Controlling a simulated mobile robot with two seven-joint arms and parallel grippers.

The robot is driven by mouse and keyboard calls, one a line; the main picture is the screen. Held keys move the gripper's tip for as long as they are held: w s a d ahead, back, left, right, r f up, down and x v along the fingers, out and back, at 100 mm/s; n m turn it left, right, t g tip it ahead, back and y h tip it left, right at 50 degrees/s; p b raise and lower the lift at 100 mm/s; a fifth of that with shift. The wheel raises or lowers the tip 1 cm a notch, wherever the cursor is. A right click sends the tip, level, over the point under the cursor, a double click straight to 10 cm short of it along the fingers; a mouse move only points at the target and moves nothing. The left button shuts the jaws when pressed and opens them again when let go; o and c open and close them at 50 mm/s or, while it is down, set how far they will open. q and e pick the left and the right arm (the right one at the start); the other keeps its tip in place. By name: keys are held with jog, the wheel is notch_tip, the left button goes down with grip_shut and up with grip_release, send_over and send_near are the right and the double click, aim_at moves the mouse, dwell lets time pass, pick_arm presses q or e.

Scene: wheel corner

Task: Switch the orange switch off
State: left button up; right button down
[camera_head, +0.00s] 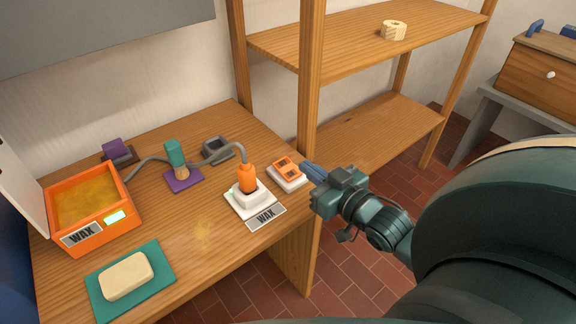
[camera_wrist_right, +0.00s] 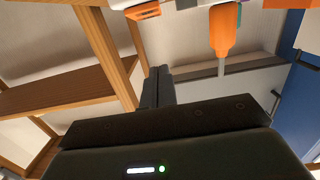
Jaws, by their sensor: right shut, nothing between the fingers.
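The orange switch (camera_head: 287,167) sits on a white base near the table's right edge; which way its rocker is set is too small to tell. It also shows at the top of the right wrist view (camera_wrist_right: 143,10), partly cut off. My right gripper (camera_head: 312,172) is shut and empty, just right of the switch, its fingers pointing toward it. Whether the fingertips touch the base I cannot tell. The shut fingers also show in the right wrist view (camera_wrist_right: 157,88). My left gripper is in neither view.
An orange plug (camera_head: 247,178) with a grey cable stands in a white socket with a green light, close left of the switch. The orange wax heater (camera_head: 110,236) is at left. A wooden shelf post (camera_head: 310,100) rises behind my gripper.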

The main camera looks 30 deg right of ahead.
send_over(288, 173)
jog(key=shift+s+d+f+b, duration=0.1)
jog(key=shift+s+f+b, duration=0.15)
jog(key=shift+s+b, duration=0.05)
jog(key=f, duration=0.1)
jog(key=f+b, duration=0.1)
jog(key=shift+w+f, duration=0.25)
jog(key=shift+f, duration=0.1)
jog(key=shift+w+f, duration=0.1)
jog(key=shift+f, duration=0.6)
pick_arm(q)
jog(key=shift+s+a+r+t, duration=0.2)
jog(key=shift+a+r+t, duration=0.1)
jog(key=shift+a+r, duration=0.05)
